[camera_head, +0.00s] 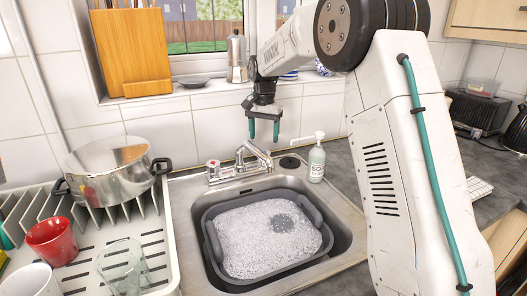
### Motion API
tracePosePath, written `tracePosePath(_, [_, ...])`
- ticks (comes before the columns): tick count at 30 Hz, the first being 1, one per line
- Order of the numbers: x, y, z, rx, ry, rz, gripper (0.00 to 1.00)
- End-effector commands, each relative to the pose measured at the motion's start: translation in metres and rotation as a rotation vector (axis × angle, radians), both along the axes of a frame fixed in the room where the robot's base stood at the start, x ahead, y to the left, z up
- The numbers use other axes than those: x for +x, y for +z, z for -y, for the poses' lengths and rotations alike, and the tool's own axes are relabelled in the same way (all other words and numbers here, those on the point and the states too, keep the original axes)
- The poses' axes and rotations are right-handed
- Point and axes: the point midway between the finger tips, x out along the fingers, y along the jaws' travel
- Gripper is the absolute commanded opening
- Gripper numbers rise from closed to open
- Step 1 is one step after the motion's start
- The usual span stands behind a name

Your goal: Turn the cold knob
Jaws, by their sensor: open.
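The chrome tap (239,166) stands at the back rim of the sink. Its left knob (213,166) has a red mark on top. At the right end of the tap, the other knob is small and hard to make out against the chrome; I see no clear cold mark. My gripper (264,130) hangs above and slightly right of the tap, fingers pointing down. Its two teal fingers are apart, with nothing between them, and do not appear to touch the tap.
The sink (343,240) holds a grey basin (211,236) of suds. A soap bottle (316,163) stands right of the tap. A steel pot (108,172), red mug (52,240) and glass (121,266) are on the left rack. A moka pot (236,60) is on the sill.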

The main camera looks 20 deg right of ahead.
Motion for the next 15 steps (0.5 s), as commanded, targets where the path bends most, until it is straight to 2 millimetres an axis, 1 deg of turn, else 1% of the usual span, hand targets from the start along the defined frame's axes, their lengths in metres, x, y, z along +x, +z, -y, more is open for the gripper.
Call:
tracePosePath(3, [-0.001,-0.021,0.000,0.001,0.001,-0.005,0.65])
tracePosePath(9, [-0.001,-0.051,-0.001,0.000,0.002,-0.003,0.65])
tracePosePath(12, [-0.001,-0.061,-0.001,0.000,0.002,-0.003,0.65])
tracePosePath(15, [-0.001,-0.065,0.000,0.000,0.002,-0.001,0.65])
